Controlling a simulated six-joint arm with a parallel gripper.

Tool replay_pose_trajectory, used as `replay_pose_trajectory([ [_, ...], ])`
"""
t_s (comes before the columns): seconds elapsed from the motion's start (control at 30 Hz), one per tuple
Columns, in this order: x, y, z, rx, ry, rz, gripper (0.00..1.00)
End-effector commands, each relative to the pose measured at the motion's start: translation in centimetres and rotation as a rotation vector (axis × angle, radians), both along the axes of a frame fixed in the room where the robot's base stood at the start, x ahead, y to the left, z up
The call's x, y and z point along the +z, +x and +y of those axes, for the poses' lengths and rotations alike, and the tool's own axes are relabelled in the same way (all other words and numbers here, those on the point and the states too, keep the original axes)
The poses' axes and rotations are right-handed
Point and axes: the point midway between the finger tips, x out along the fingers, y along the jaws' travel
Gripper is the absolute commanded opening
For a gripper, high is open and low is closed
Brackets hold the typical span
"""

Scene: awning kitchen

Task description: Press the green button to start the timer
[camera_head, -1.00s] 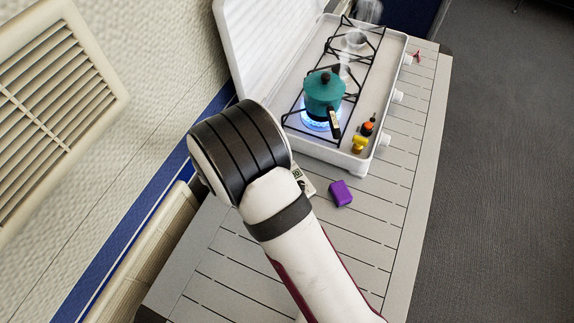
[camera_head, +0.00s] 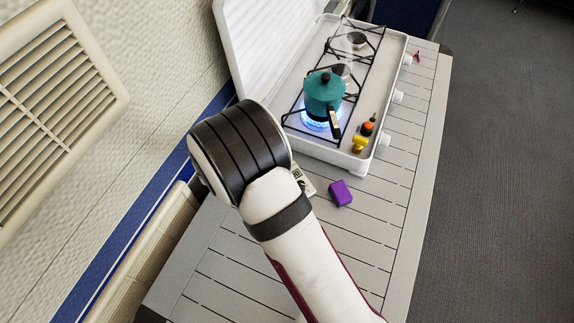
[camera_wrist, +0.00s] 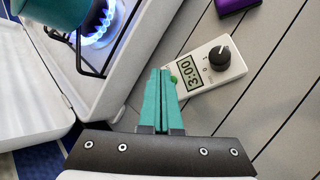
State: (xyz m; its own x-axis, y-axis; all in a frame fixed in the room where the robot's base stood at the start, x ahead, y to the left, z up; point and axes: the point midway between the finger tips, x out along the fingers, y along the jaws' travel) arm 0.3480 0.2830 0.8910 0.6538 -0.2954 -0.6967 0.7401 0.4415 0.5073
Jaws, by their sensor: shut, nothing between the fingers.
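The timer is a small white box (camera_wrist: 222,73) with a dark knob (camera_wrist: 220,56) and a display (camera_wrist: 188,74) that seems to read 3:00. It lies on the slatted table in the wrist view. A green button (camera_wrist: 173,80) shows at its left end, partly hidden by my fingertips. My gripper (camera_wrist: 160,72) has teal fingers shut together with nothing between them. The tips are right beside or over the button in the picture; I cannot tell whether they touch it. In the head view the timer (camera_head: 306,184) is mostly hidden behind my arm, and so is my gripper.
A white camping stove (camera_head: 340,158) with its lid up stands beyond the timer. A teal moka pot (camera_head: 322,96) sits over a lit blue flame (camera_head: 312,122). A purple block (camera_head: 341,193) lies near the timer. The table's right side is clear.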

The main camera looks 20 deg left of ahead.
Motion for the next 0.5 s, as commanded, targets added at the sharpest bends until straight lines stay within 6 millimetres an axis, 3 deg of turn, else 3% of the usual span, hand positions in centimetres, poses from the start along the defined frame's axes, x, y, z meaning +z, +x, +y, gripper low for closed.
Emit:
replay_pose_trajectory([
  [0.5,-0.87,0.01,0.01,0.001,-0.001,0.0,0.0],
])
